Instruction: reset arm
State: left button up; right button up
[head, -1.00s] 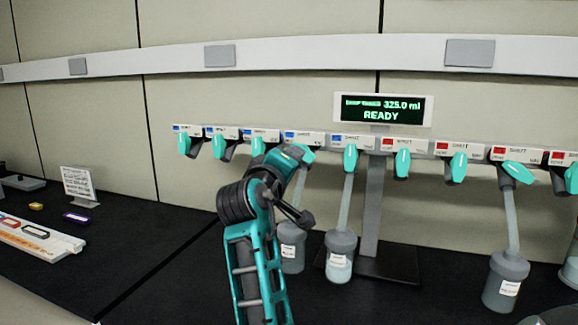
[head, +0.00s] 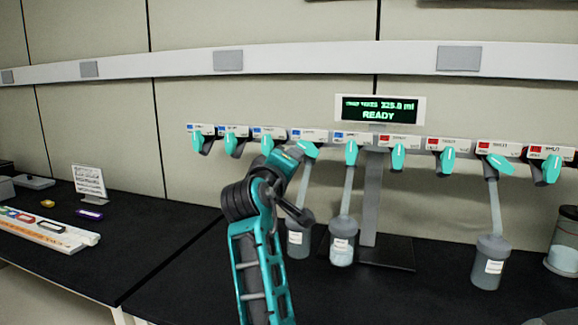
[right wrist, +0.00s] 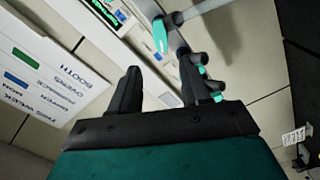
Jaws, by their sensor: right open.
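In the head view a teal and black arm (head: 262,250) of mine rises from the bottom, just left of centre. Its bent upper part lies in front of the freeze dryer's valve row (head: 365,140) and partly hides one flask. I cannot make out gripper fingers on it. In the right wrist view my right gripper (right wrist: 158,86) is open, with its two black fingers apart and nothing between them. Beyond it, a teal valve (right wrist: 160,36) shows at the top. The dryer display (head: 379,109) reads READY.
Flasks hang at the left (head: 299,243), the middle (head: 343,249) and the right (head: 488,270). A grey stand (head: 371,205) supports the row. A jar (head: 563,240) is at the right edge. A small sign (head: 89,182) and a white rack (head: 45,235) are on the left bench.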

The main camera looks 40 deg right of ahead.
dwell(0.7)
jog(key=a+f+n+t+y, duration=0.1)
jog(key=a+f+n+y, duration=0.1)
jog(key=f, duration=0.7)
jog(key=a+f+n+t+y, duration=0.1)
jog(key=a+f+y, duration=0.4)
jog(key=f, duration=0.5)
jog(key=a+f+n+t+y, duration=0.2)
jog(key=a+f+t+y, duration=0.1)
jog(key=a+f, duration=0.4)
jog(key=shift+s+a+f+n+y, duration=0.1)
jog(key=shift+s+f+n+y, duration=0.1)
jog(key=shift+f, duration=0.4)
jog(key=shift+s+a+f+n+y, duration=0.1)
jog(key=shift+s+f+y, duration=0.1)
jog(key=shift+f, duration=0.4)
jog(key=s+a+f+m+g+y, duration=0.1)
jog(key=s+a+f+y, duration=0.2)
jog(key=s+a+f, duration=0.3)
jog(key=s+a+f+m+g+y, duration=0.2)
jog(key=s+a+f+y, duration=0.2)
jog(key=s+f, duration=0.6)
jog(key=s+a, duration=0.2)
jog(key=s, duration=0.1)
jog(key=shift+s+a+f, duration=0.15)
jog(key=shift+a+f, duration=0.1)
jog(key=shift+f, duration=0.1)
jog(key=shift+d, duration=0.1)
